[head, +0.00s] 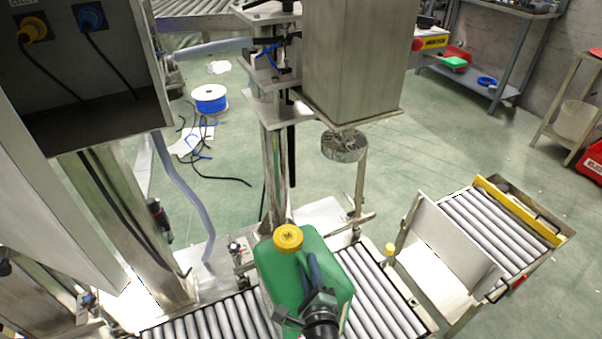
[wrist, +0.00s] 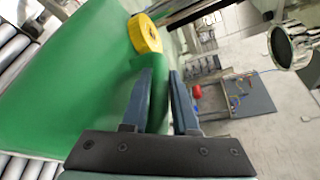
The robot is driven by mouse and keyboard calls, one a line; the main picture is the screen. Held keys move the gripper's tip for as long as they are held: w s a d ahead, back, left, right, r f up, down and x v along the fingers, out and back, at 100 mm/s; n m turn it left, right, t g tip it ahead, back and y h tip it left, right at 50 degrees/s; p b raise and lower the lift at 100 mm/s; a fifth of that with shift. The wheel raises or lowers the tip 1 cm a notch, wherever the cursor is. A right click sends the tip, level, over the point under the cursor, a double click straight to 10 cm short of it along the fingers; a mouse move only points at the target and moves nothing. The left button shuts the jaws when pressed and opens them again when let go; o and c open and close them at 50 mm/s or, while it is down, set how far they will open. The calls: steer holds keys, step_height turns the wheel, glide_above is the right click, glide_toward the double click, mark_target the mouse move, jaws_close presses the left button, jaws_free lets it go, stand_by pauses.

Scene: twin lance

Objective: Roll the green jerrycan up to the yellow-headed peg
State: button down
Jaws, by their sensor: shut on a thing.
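The green jerrycan (head: 330,258) with a yellow cap (head: 288,237) stands on the roller conveyor at the bottom centre of the head view. My gripper (head: 313,262) reaches it from the front. In the wrist view my gripper's two fingers (wrist: 161,85) are closed around the handle of the jerrycan (wrist: 70,85), and the yellow cap (wrist: 145,33) shows beyond the fingertips. The yellow-headed peg (head: 390,248) stands at the conveyor's far edge, to the right of the jerrycan, with a gap between them. The peg is not clearly visible in the wrist view.
Rollers (head: 372,295) are bare between the jerrycan and the peg's side. A pale upright plate (head: 450,245) stands right of the peg, before another roller section (head: 505,230) with a yellow bar. A steel column with a round nozzle (head: 344,146) hangs behind the jerrycan.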

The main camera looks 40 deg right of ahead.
steer(key=shift+s+d+f, duration=0.1)
steer(key=shift+s+d, duration=0.2)
steer(key=shift+d, duration=0.6)
steer(key=shift+s+d, duration=0.3)
steer(key=shift+d, duration=0.6)
